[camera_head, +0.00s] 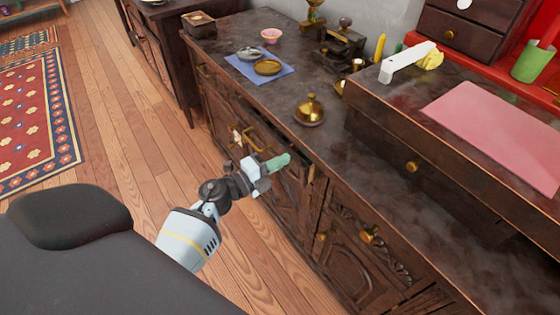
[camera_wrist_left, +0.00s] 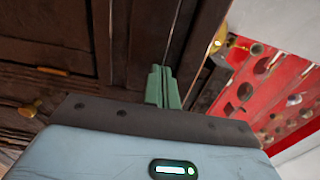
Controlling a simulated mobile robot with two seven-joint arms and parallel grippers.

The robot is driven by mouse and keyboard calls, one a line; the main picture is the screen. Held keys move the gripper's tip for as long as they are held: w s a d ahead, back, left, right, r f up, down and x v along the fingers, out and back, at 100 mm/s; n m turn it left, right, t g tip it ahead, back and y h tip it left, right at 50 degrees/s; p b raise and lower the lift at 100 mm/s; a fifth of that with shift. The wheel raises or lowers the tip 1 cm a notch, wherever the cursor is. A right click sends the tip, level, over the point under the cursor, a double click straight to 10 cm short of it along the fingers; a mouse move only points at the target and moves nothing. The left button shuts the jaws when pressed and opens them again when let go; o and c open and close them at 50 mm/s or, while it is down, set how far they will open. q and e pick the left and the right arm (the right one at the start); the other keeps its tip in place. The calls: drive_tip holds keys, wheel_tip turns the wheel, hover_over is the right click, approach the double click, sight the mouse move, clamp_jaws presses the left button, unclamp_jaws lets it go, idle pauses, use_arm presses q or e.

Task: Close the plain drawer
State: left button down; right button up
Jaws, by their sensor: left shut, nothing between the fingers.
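The dark wooden cabinet (camera_head: 300,195) has a row of drawers under its stone-like top. A drawer with a brass handle (camera_head: 252,138) is in this row, and its front seems to stand a little out from the cabinet, with a dark gap below the top edge. My left gripper (camera_head: 281,161) has its green fingers together and empty, at the drawer's upper edge, right of the handle. In the left wrist view the green fingers (camera_wrist_left: 162,84) are side by side against dark wood. I cannot tell whether they touch it. The fingers partly hide the drawer front.
A raised wooden chest (camera_head: 410,165) is at the right. Cabinet doors with brass knobs (camera_head: 370,234) are below. Wooden floor (camera_head: 130,110) is clear at left.

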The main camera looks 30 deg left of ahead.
use_arm(q)
drive_tip(key=x, duration=0.2)
drive_tip(key=shift+w+d, duration=0.1)
drive_tip(key=shift+w, duration=0.15)
idle(0.4)
